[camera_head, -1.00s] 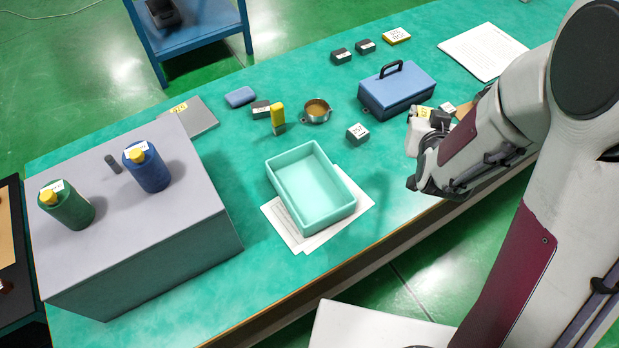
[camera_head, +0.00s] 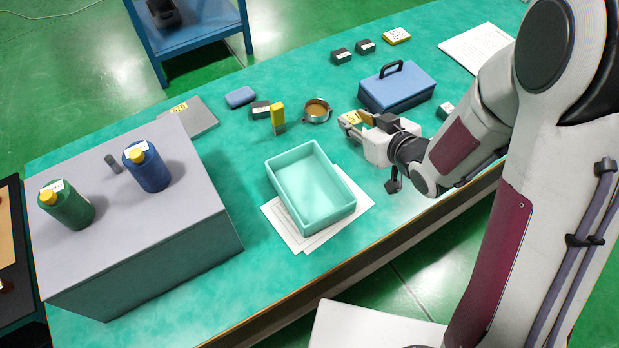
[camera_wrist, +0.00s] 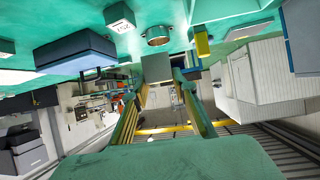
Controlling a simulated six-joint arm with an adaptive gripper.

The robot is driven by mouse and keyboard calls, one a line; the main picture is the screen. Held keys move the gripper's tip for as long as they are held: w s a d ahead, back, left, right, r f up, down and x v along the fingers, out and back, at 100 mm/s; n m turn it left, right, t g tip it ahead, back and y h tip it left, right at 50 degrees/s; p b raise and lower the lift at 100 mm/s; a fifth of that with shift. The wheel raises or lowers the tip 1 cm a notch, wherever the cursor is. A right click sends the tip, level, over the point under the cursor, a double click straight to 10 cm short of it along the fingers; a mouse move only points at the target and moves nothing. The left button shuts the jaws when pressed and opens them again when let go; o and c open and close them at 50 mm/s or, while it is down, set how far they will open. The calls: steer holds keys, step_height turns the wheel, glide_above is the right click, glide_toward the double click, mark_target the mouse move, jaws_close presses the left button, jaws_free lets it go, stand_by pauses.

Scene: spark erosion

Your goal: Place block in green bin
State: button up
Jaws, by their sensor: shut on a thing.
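The green bin (camera_head: 348,205) is a pale teal open tray. It stands on white papers in the middle of the table and looks empty. My gripper (camera_head: 352,121) is above the table, up and to the right of the bin, apart from it. In the wrist view my gripper (camera_wrist: 163,82) has its two long fingers closed on a small grey-green block (camera_wrist: 157,68) at their tips. The held block is hard to make out in the head view among the yellow finger parts.
A round brass-coloured part (camera_head: 317,110) and a small upright yellow block (camera_head: 278,114) stand behind the bin. A blue case (camera_head: 396,90) is behind my gripper. A large grey box (camera_head: 140,220) with green and blue bottles fills the left. The table between is clear.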

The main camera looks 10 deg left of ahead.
steer(key=s+a+n, duration=0.1)
steer(key=s+a+n+g+y, duration=0.1)
steer(key=s+a, duration=0.1)
steer(key=s+a+f+n+g+y, duration=0.1)
steer(key=a, duration=0.1)
steer(key=shift+s, duration=0.25)
steer(key=s+a+n+g+y, duration=0.1)
steer(key=s+a+n+g, duration=0.1)
steer(key=s, duration=0.3)
steer(key=shift+a+n+g+y, duration=0.4)
steer(key=shift+a, duration=0.3)
glide_above(309, 186)
steer(key=shift+f, duration=2.8)
steer(key=shift+f, duration=2.1)
steer(key=shift+f, duration=0.15)
